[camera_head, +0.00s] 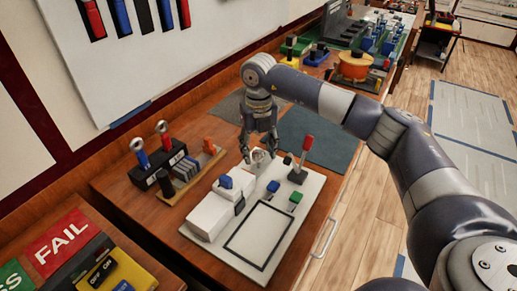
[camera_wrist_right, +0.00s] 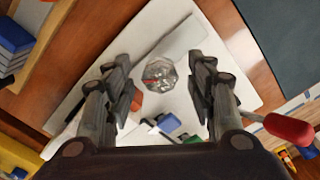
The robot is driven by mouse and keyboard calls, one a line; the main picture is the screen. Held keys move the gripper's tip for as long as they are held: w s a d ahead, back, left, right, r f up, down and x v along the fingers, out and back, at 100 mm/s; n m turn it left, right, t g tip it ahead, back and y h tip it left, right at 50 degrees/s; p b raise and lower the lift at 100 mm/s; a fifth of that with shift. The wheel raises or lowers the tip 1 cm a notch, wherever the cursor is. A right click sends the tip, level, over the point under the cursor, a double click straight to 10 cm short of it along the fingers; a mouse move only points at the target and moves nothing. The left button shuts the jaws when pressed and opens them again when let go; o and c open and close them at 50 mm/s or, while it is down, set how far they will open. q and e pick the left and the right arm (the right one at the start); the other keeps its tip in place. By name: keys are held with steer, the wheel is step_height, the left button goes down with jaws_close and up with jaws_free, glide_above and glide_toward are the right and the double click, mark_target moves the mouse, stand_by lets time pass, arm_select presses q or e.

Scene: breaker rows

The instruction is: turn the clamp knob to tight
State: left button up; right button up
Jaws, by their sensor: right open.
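The clamp knob (camera_wrist_right: 161,75) is a clear, faceted round knob with a red mark on the white board (camera_wrist_right: 205,50). In the head view the knob (camera_head: 261,157) is partly hidden by my right gripper (camera_head: 259,148). My right gripper points down over the knob with its fingers apart. In the right wrist view the knob lies between and beyond the fingertips (camera_wrist_right: 162,88), with a gap on both sides. I see no contact. My left gripper is out of view.
A red-handled lever (camera_head: 305,151) stands close to the right of the gripper. Blue and green buttons (camera_head: 296,197) and a white box with a blue switch (camera_head: 226,183) are in front. A wooden rack (camera_head: 192,172) is at left; a dark mat (camera_head: 318,138) lies behind.

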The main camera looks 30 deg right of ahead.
mark_target(259, 152)
step_height(259, 152, up, 12)
stand_by(0.6)
